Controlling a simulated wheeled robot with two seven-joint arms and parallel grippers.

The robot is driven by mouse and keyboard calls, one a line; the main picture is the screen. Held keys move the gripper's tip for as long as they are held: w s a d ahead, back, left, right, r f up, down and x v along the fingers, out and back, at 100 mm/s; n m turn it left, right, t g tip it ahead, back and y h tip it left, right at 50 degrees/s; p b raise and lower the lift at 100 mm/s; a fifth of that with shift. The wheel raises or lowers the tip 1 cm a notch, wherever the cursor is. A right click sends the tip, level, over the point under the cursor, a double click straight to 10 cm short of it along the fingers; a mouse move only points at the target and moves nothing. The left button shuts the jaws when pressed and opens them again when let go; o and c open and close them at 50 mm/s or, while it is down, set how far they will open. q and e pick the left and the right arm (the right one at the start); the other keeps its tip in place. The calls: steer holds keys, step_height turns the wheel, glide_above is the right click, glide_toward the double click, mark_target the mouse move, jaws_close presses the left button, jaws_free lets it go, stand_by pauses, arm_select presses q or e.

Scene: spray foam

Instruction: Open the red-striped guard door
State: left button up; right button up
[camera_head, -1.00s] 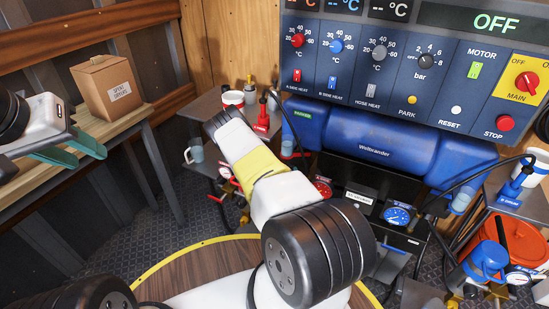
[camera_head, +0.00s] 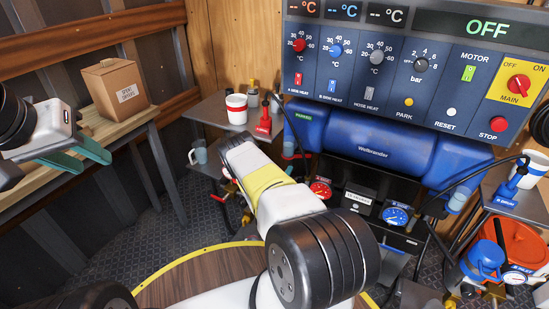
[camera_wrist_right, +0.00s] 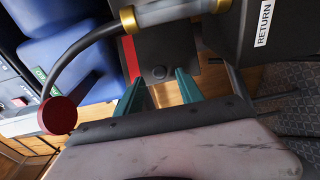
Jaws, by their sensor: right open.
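In the right wrist view a dark plate with a red stripe (camera_wrist_right: 132,62) down its left edge looks like the guard door. A round dark knob (camera_wrist_right: 159,73) sits on it. My right gripper (camera_wrist_right: 160,84) is open, its teal fingers pointing at the plate with the knob between their tips in the picture. I cannot tell whether they touch it. In the head view my right arm hides its own gripper, and I cannot make out the guard door. My left gripper (camera_head: 80,157) is open and empty at the left, by the wooden bench.
A hose with a brass fitting (camera_wrist_right: 128,18) and a dark red disc (camera_wrist_right: 58,115) lie close to my right gripper. A control panel (camera_head: 415,75) and blue tank (camera_head: 372,140) stand behind. A side table (camera_head: 205,112) carries a red-striped cup (camera_head: 236,110). A box (camera_head: 114,88) sits on the bench.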

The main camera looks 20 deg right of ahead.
mark_target(300, 166)
steer(key=shift+x, duration=1.5)
jaws_close()
